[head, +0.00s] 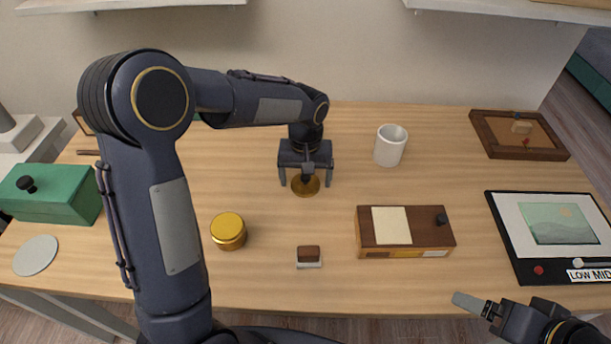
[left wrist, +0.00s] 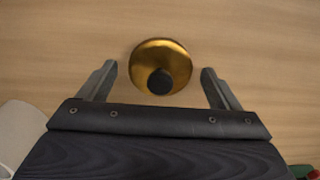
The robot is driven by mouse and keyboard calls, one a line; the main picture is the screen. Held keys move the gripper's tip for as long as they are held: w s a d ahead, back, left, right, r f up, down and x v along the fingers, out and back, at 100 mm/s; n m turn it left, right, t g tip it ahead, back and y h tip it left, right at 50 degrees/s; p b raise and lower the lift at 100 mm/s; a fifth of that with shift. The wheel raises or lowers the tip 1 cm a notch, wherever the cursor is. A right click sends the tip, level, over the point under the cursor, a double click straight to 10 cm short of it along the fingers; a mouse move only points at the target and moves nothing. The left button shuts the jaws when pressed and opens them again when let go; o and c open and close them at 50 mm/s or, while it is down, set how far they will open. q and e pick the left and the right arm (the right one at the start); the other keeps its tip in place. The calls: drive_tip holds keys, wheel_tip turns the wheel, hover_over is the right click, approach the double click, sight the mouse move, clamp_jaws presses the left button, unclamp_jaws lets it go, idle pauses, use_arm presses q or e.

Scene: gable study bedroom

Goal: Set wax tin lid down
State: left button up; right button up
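The wax tin lid (head: 313,188) is a round gold disc with a dark knob. It appears to lie on the wooden desk, below my left gripper (head: 306,182). In the left wrist view the lid (left wrist: 176,57) sits just beyond and between the two fingertips of my left gripper (left wrist: 160,70), with a gap on each side. That gripper is open and empty. A round gold tin (head: 228,232) stands on the desk nearer to me and to the left. My right gripper (head: 474,304) is at the desk's front edge, bottom right, partly shown; its opening is unclear.
A white mug (head: 390,146) stands right of the left gripper. A wooden box (head: 430,230), a small brown-topped block (head: 309,255) and a framed picture board (head: 525,250) lie in front and right. A green box (head: 55,200) is at left. Desk around the lid is clear.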

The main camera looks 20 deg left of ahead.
sight(304, 177)
use_arm(q)
drive_tip(key=shift+r, duration=0.4)
wheel_tip(304, 177, up, 6)
drive_tip(key=shift+r, duration=0.5)
drive_tip(key=shift+s+a+r, duration=0.1)
drive_tip(key=shift+s+r, duration=0.05)
drive_tip(key=s+a+r+t+h, duration=0.1)
drive_tip(key=s+a+r, duration=0.1)
drive_tip(key=s, duration=0.4)
drive_tip(key=s+a+r+t+h, duration=0.1)
drive_tip(key=s+a+r+h, duration=0.15)
drive_tip(key=s, duration=0.45)
drive_tip(key=s+f+m+t, duration=0.1)
drive_tip(key=s+f+t, duration=0.2)
drive_tip(key=s, duration=0.8)
drive_tip(key=shift+d+m+t, duration=0.3)
drive_tip(key=shift+d, duration=0.15)
